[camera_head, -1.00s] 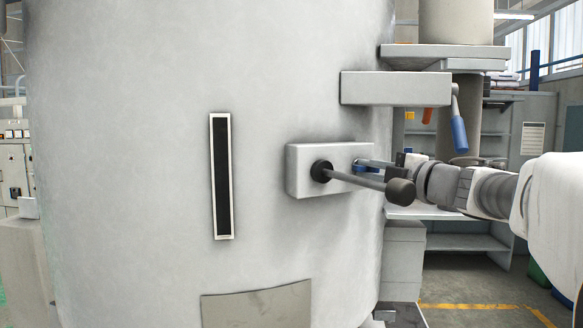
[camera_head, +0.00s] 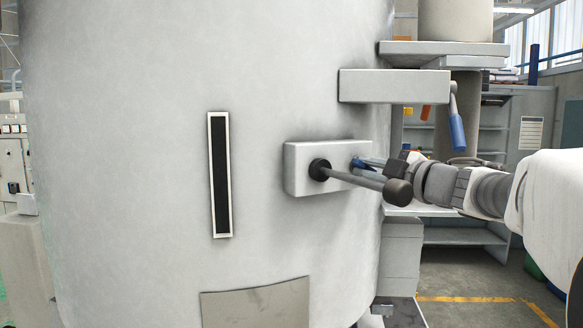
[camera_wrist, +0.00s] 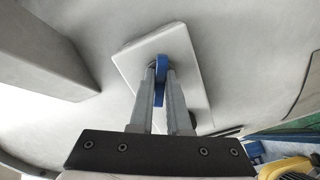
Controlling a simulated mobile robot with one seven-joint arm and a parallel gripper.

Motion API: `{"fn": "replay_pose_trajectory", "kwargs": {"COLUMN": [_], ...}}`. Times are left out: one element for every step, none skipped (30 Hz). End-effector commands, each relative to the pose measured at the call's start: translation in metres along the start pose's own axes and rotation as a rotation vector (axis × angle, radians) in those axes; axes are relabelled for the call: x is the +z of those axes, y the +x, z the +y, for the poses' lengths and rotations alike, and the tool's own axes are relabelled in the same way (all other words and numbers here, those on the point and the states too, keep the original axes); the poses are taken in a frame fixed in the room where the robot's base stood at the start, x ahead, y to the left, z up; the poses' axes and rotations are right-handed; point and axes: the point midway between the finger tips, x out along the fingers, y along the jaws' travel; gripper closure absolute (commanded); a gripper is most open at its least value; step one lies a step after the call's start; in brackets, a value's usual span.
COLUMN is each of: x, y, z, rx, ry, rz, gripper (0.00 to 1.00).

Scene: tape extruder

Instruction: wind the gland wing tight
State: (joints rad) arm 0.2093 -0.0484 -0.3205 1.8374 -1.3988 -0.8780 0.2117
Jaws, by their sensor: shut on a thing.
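The gland wing is a small blue piece (camera_wrist: 162,62) on the face of a pale rectangular block (camera_head: 300,178) fixed to the large grey cylinder. In the wrist view it stands between my two grey fingers, which close on it from both sides. My gripper (camera_wrist: 161,84) is shut on it. In the head view my gripper (camera_head: 372,162) reaches the block from the right, and only a little blue shows at its tips. A dark lever with a round knob (camera_head: 397,192) partly covers my fingers there.
The lever projects from the same block, close in front of my gripper. A second pale block (camera_head: 393,86) with a blue-gripped handle (camera_head: 457,134) is above. A narrow dark slot (camera_head: 220,175) is on the cylinder at left. Shelves stand behind at right.

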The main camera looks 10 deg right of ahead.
Motion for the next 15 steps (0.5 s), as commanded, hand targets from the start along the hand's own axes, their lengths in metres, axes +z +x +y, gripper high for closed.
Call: {"fn": "replay_pose_trajectory", "kwargs": {"x": [0.0004, 0.0004, 0.0004, 0.0004, 0.0004, 0.0004, 0.0004, 0.0004, 0.0004, 0.0004, 0.0004, 0.0004, 0.0004, 0.0004, 0.0004], "y": [-0.0002, -0.0002, -0.0002, -0.0002, -0.0002, -0.0002, -0.0002, -0.0002, -0.0002, -0.0002, -0.0002, -0.0002, -0.0002, -0.0002, -0.0002], "z": [0.0001, 0.0001, 0.0001, 0.0001, 0.0001, 0.0001, 0.0001, 0.0001, 0.0001, 0.0001, 0.0001, 0.0001, 0.0001, 0.0001, 0.0001], "rx": [0.000, 0.000, 0.000, 0.000, 0.000, 0.000, 0.000, 0.000, 0.000, 0.000, 0.000, 0.000, 0.000, 0.000, 0.000], "ry": [0.040, 0.064, 0.090, 0.104, 0.116, 0.124, 0.127, 0.128, 0.128, 0.127, 0.127, 0.127, 0.127, 0.131, 0.145], "rz": [-0.001, -0.001, -0.001, -0.001, -0.001, -0.001, -0.001, -0.001, -0.001, -0.001, -0.001, -0.001, -0.001, -0.001, -0.001], "gripper": [1.00, 1.00, 1.00, 1.00, 1.00, 1.00, 1.00, 1.00, 1.00, 1.00, 1.00, 1.00, 1.00, 1.00, 1.00]}}
